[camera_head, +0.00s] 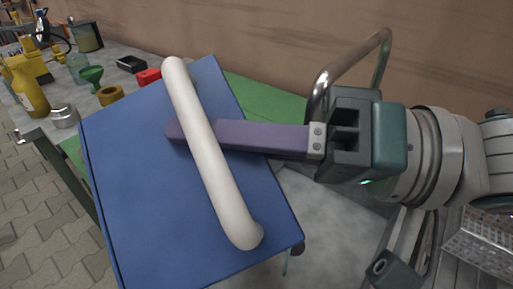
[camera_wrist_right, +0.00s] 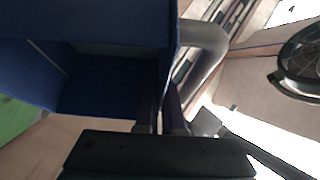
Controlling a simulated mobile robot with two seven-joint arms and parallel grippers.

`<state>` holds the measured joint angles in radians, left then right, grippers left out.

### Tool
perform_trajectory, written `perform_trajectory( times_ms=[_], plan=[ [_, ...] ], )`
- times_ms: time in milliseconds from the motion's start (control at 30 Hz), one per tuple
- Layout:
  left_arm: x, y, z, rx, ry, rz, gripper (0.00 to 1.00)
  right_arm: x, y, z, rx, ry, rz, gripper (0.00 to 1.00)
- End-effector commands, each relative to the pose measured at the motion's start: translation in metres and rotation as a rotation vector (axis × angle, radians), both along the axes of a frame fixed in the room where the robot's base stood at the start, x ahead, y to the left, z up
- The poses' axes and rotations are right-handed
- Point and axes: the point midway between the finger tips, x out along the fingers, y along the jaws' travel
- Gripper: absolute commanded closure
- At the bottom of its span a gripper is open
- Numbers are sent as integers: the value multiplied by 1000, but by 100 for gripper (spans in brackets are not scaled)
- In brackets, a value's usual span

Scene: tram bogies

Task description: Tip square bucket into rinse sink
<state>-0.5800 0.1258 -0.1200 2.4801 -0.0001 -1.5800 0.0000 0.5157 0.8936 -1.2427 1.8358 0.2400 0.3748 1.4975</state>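The square bucket (camera_head: 120,185) is blue with a thick white bar handle (camera_head: 205,150) on the face turned up to the head camera. It is tilted on its side. My right gripper (camera_head: 178,132) comes in from the right, one purple finger passing beneath the handle along that face. In the right wrist view the bucket's open hollow (camera_wrist_right: 100,85) faces the wrist, and the fingers (camera_wrist_right: 160,100) close on its wall, with the handle (camera_wrist_right: 208,45) beside them. A grey surface (camera_head: 335,215), possibly the rinse sink, shows below the gripper, partly hidden by bucket and arm. My left gripper is not in view.
A curved steel tube (camera_head: 345,62) stands behind the gripper near the brown wall. A green surface (camera_head: 265,105) lies behind the bucket. At the left, a bench holds a yellow bottle (camera_head: 30,88), a green funnel (camera_head: 92,76), a brass ring (camera_head: 109,95) and a red block (camera_head: 148,77).

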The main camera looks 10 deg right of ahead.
Motion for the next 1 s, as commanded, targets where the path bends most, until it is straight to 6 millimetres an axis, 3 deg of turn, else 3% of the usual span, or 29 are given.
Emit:
perform_trajectory(
  times_ms=[1000],
  plan=[
    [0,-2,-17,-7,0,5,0,1,-11,-6,57,4,1,100]
  ],
)
